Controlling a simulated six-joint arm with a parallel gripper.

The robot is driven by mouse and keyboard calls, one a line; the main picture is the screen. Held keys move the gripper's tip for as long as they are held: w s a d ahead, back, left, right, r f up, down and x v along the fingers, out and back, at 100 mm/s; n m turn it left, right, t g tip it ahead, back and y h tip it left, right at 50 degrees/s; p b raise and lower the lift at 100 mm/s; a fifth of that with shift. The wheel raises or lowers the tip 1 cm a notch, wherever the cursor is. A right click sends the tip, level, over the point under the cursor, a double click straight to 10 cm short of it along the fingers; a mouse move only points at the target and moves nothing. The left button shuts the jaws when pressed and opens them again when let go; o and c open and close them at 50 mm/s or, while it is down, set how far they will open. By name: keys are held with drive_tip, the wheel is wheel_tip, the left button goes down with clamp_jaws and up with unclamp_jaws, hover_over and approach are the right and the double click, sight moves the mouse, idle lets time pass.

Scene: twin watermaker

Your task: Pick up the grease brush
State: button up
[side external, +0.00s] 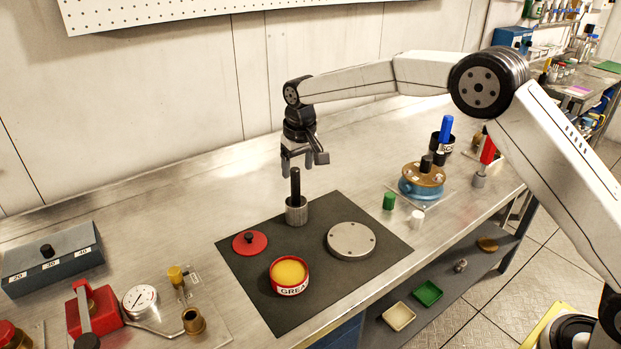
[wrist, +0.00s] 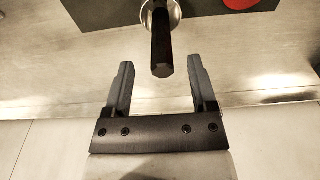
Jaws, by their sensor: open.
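The grease brush (side external: 295,185) stands upright with its black handle pointing up from a metal cup (side external: 296,212) on the dark mat. Its bristles are hidden inside the cup. In the wrist view the black handle (wrist: 162,45) shows beyond the fingertips, roughly in line with the gap between them. My gripper (side external: 299,161) is open and empty, just above the top of the handle and apart from it. Both fingers of it show in the wrist view (wrist: 158,78), with nothing between them.
The dark mat (side external: 335,290) also holds a red lid (side external: 250,243), an open red grease tin (side external: 289,275) and a grey flanged disc (side external: 351,240). A blue-bodied pump (side external: 422,184) and green (side external: 389,201) and white caps stand to the right. The bench behind the mat is clear.

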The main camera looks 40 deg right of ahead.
sight(295, 181)
drive_tip(key=shift+w+a+f, duration=0.1)
drive_tip(key=shift+w+f, duration=0.1)
drive_tip(key=shift+f, duration=0.65)
drive_tip(key=shift+w+d+f, duration=0.1)
drive_tip(key=shift+w+f, duration=0.05)
drive_tip(key=shift+f, duration=0.65)
drive_tip(key=shift+w+a+f, duration=0.1)
drive_tip(key=shift+w+f, duration=0.1)
drive_tip(key=shift+f, duration=0.65)
clamp_jaws()
